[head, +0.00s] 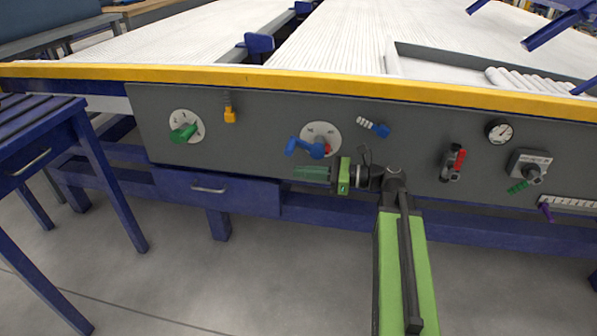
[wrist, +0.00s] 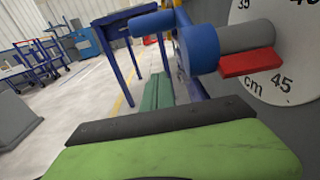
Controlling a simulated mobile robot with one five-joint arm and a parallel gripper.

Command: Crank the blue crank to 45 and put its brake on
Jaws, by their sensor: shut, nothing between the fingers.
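The blue crank (head: 312,148) sits on a round white dial (head: 322,130) on the grey panel, its handle pointing left. In the wrist view the blue crank (wrist: 199,49) is close, with a red pointer (wrist: 248,62) beside the dial (wrist: 290,40); the numbers 35 and 45 and "cm" are readable. The pointer's end is near the 45 label, but its exact reading is unclear. A small blue lever (head: 380,129), likely the brake, is right of the dial. My gripper (head: 298,172) is shut and empty, pointing left just below the crank; its green fingers (wrist: 157,92) also show in the wrist view.
A yellow rail (head: 290,77) runs above, a blue drawer (head: 215,190) below.

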